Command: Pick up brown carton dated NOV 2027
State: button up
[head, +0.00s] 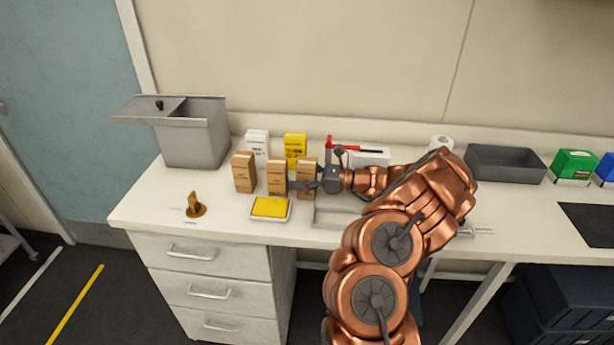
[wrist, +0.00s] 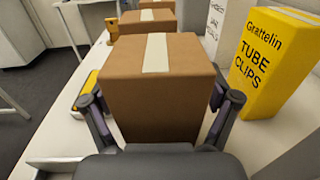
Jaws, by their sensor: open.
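Three brown cartons stand in a row on the bench: a left one (head: 244,172), a middle one (head: 276,177) and a right one (head: 307,178). Their printed dates are too small to read in the head view. My gripper (head: 306,185) is at the right carton. In the wrist view this nearest carton (wrist: 157,85) stands upright between the two open fingers, one on each side. The face towards the wrist camera shows no print, only pale tape on top. The other two cartons show behind it (wrist: 146,22).
A yellow Tube Clips box (wrist: 268,60) stands close beside the gripper, with a white box (head: 257,145) next to it. A yellow-topped tray (head: 270,208) lies in front of the cartons. A grey bin (head: 195,140) stands at the left end.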

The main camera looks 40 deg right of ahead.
jog(key=c, duration=1.2)
jog(key=shift+c, duration=0.2)
